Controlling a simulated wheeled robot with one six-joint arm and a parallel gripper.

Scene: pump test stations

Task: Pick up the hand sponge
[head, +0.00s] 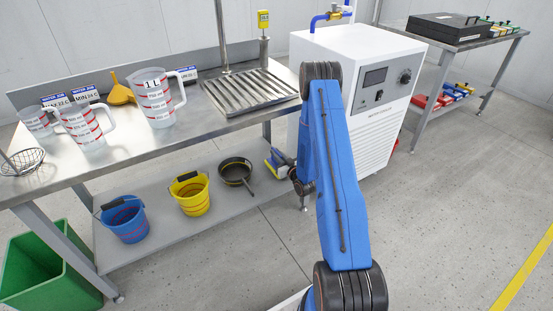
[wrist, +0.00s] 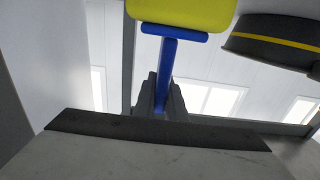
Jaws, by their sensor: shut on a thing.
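The hand sponge has a yellow head and a blue handle. In the wrist view its yellow head (wrist: 182,10) is at the top, cut off by the picture edge. My gripper (wrist: 167,97) is shut on the blue handle, with a grey jaw on each side of it. In the head view the sponge (head: 272,166) shows as a small yellow and blue shape at the right end of the lower shelf, just right of the pan. My arm partly covers that spot, and I cannot tell whether the sponge touches the shelf.
The lower shelf (head: 166,238) also holds a black pan (head: 234,171), a yellow bucket (head: 191,198) and a blue bucket (head: 125,222). Measuring jugs (head: 153,99) stand on the bench above. A white machine (head: 370,90) is close on the right. Open floor lies further right.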

